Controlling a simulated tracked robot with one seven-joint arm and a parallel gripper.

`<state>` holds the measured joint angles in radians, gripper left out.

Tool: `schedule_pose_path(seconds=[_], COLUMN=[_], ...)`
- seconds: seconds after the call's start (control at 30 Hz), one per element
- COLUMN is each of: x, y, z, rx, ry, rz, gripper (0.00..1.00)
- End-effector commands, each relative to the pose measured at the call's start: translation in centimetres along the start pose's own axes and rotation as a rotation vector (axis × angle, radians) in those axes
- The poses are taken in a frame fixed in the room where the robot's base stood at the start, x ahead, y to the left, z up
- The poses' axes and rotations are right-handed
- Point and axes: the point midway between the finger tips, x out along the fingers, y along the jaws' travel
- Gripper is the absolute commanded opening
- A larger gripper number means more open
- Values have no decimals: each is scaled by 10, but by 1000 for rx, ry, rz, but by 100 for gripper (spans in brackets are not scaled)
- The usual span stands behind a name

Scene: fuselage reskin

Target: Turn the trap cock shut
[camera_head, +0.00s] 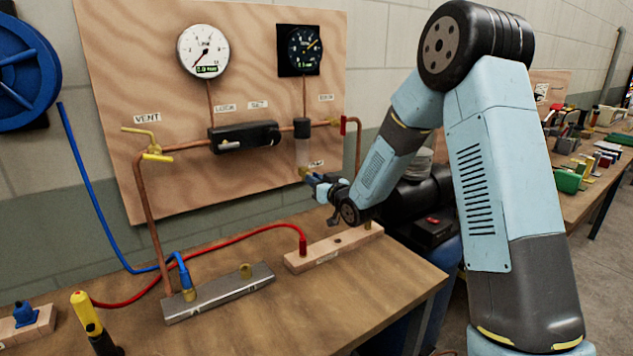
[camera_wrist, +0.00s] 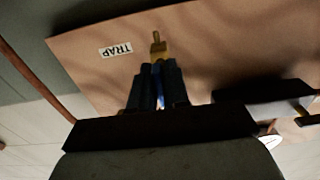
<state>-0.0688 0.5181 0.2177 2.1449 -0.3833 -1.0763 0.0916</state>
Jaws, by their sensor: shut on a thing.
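The trap cock (camera_head: 304,172) is a small brass fitting low on the plywood panel, under the clear bowl of the black unit. It also shows in the wrist view (camera_wrist: 157,43), sticking out past my fingertips beside an upside-down TRAP label (camera_wrist: 116,50). My gripper (camera_head: 313,180) reaches it from the lower right, and its dark fingers (camera_wrist: 157,72) are shut on the cock. The part between the fingers is hidden, so the handle's angle cannot be told.
The panel (camera_head: 180,60) carries a white gauge (camera_head: 203,52), a black gauge (camera_head: 299,50), copper pipes, a yellow vent cock (camera_head: 157,157) and a red-handled valve (camera_head: 343,125). Below, the bench (camera_head: 350,295) holds a metal manifold (camera_head: 220,292), a wooden block (camera_head: 318,252) and red and blue hoses.

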Motion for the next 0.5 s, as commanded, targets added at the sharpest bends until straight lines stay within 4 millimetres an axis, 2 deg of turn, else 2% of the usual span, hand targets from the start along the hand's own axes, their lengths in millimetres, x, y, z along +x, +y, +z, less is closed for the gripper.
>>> schedule_pose_path(seconds=[0.17,0.2,0.4,0.5], x=[0,0,0,0], y=[4,4,2,2], z=[0,0,0,0], rx=[0,0,-1,-1], ry=[1,1,1,1], rz=[7,7,5,3], gripper=[0,16,36,36])
